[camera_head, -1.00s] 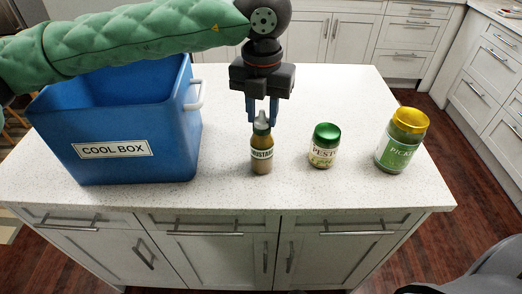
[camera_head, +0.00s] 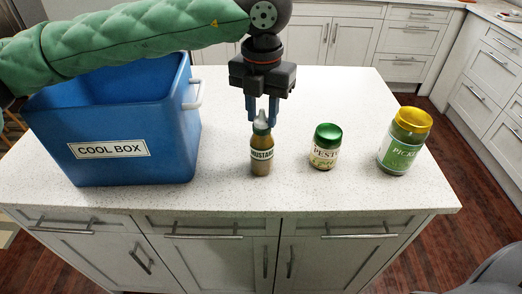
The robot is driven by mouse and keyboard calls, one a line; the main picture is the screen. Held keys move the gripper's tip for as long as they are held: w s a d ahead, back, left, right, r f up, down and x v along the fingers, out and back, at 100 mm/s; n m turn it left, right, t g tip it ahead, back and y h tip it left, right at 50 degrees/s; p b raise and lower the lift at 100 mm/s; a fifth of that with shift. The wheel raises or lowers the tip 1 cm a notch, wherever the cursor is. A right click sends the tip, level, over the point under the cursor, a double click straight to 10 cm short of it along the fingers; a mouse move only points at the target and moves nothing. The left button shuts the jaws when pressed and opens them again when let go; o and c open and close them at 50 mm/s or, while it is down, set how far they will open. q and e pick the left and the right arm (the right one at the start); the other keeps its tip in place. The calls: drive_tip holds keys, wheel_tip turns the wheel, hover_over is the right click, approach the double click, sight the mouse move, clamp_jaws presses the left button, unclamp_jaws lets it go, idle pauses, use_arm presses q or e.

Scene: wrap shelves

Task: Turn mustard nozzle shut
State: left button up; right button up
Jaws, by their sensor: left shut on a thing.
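The mustard bottle (camera_head: 261,155) stands upright on the white counter, with a green cap and a pale grey nozzle (camera_head: 262,117) on top. My left gripper (camera_head: 262,116) points down from above, and its two blue fingers are shut on the nozzle, one on each side. Whether the nozzle is turned open or shut cannot be told at this size. My right gripper is not in view; only a grey part shows at the bottom right corner.
A blue cool box (camera_head: 120,125) with a white handle stands on the left of the counter (camera_head: 330,205). A pesto jar (camera_head: 325,147) with a green lid and a pickle jar (camera_head: 403,142) with a yellow lid stand to the right of the mustard. The counter's front is clear.

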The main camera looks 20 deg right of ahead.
use_arm(q)
drive_tip(key=shift+f+m+b, duration=0.1)
drive_tip(key=shift+m+b, duration=0.4)
drive_tip(key=shift+b, duration=0.15)
drive_tip(key=shift+s, duration=0.15)
drive_tip(key=shift+f, duration=0.1)
